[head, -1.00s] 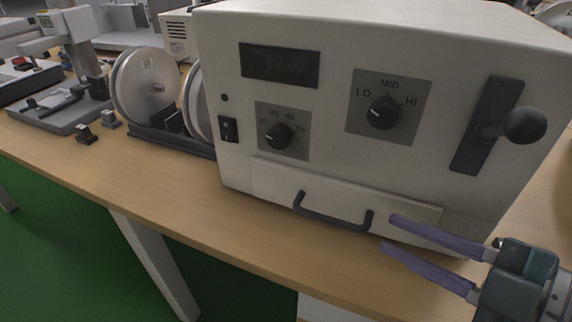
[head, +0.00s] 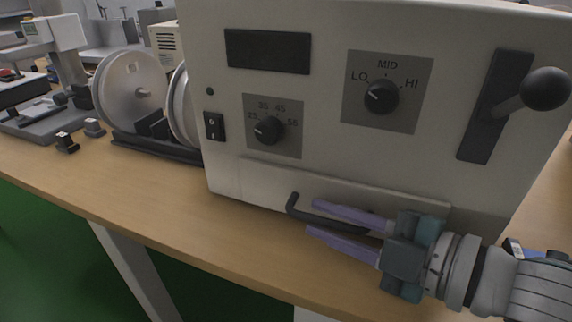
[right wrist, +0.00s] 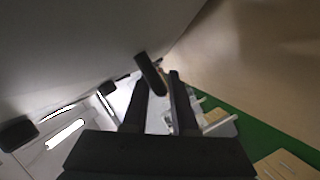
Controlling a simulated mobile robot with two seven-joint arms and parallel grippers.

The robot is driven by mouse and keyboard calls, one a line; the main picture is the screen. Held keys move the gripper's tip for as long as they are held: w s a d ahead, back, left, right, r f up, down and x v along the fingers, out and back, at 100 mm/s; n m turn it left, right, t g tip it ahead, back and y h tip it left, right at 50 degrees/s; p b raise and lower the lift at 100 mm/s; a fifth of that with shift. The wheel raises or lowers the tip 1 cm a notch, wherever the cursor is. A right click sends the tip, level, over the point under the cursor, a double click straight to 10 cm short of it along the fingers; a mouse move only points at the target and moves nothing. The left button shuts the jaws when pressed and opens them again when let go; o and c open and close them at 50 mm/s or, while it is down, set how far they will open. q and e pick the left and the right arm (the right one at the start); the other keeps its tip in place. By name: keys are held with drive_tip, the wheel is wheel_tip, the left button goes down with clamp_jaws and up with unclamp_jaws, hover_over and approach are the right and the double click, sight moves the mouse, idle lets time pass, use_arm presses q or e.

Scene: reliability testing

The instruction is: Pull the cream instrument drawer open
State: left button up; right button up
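The cream drawer (head: 262,182) sits flush at the bottom front of the cream instrument (head: 215,75), shut. Its dark bar handle (head: 292,206) sticks out from its front; the right part is hidden by my gripper. My right gripper (head: 310,216) is open, its purple fingers reaching in from the right, one above and one below the handle bar. In the right wrist view the dark handle (right wrist: 149,72) shows between the two fingertips (right wrist: 158,77), with space left beside it; I cannot tell whether a finger touches it. My left gripper is not in view.
The instrument's front carries two knobs (head: 381,96) (head: 268,130), a switch (head: 214,126) and a ball-ended lever (head: 545,88) at right. White reels (head: 130,88) stand left of it. The wooden table (head: 170,195) is clear in front, down to its front edge.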

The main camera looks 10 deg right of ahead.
clamp_jaws()
idle(1.4)
